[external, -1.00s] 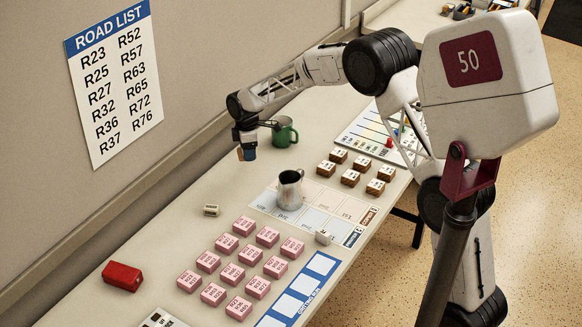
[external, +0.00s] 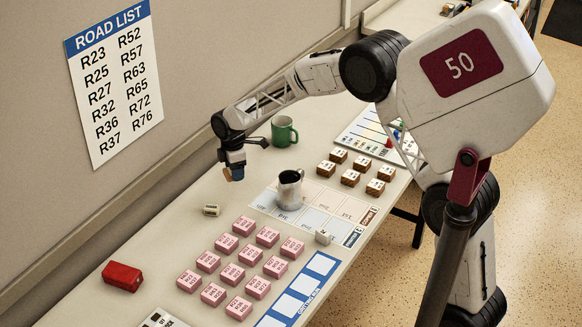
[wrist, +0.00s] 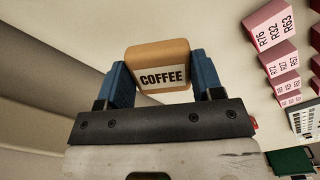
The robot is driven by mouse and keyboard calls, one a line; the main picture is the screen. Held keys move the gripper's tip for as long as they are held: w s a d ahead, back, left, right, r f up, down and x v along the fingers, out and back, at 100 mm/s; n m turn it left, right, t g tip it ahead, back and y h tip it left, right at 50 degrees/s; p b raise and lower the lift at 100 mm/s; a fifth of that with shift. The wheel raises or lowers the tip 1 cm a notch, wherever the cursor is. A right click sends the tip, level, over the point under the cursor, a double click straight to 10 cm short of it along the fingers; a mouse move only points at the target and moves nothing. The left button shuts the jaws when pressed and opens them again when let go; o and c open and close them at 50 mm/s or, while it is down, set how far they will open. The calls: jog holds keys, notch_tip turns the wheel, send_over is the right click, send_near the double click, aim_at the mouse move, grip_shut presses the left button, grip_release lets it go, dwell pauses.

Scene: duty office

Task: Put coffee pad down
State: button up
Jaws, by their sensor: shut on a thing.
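The coffee pad (wrist: 160,62) is a tan block with a white label reading COFFEE. In the wrist view my gripper (wrist: 158,80) is shut on it, with a blue finger on each side. In the external view my gripper (external: 234,171) holds the pad (external: 236,174) above the table, near the wall side. The pad is small there and its label cannot be read. I see no contact between the pad and the table.
A metal jug (external: 290,190) stands on a printed mat right of my gripper, with a green mug (external: 284,131) behind. Bare table (external: 165,235) lies near the wall.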

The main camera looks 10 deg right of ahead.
jog(key=s+a+f+n, duration=0.1)
jog(key=s+a+n, duration=0.1)
jog(key=s, duration=0.8)
jog(key=s+a+f+n, duration=0.1)
jog(key=s+a, duration=0.3)
jog(key=s, duration=0.6)
jog(key=s+a+f+n, duration=0.1)
jog(key=s+a+n, duration=0.3)
jog(key=s, duration=0.6)
jog(key=shift+f, duration=0.35)
jog(key=shift+w, duration=0.1)
send_over(174, 250)
jog(key=shift+a+f, duration=0.1)
jog(key=shift+f, duration=0.65)
jog(key=shift+f, duration=0.15)
jog(key=shift+f, duration=1.6)
jog(key=shift+f, duration=0.15)
